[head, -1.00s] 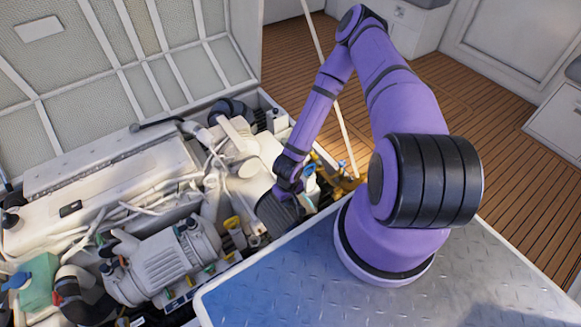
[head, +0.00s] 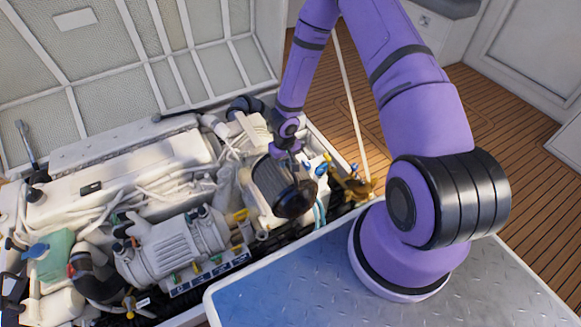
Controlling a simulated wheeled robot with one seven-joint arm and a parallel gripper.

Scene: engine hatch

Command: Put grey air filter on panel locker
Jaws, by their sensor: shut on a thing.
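The grey air filter (head: 268,182) is a ribbed grey cylinder with a black round end. It is tilted, with the black end towards the lower right. My gripper (head: 289,152) is shut on its upper side and holds it over the right end of the engine. The finger contact is small and partly hidden. A flat-topped locker with a grey metal tread-plate panel (head: 300,292) is at the lower right, and my arm's base stands on it. The filter is to the upper left of this panel, over the engine bay.
The white engine (head: 125,165) with hoses and a grey ribbed unit (head: 165,250) fills the open hatch at left. The raised hatch lid (head: 130,50) stands behind. A thin pole (head: 350,95) rises beside the bay. The panel's front left is clear.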

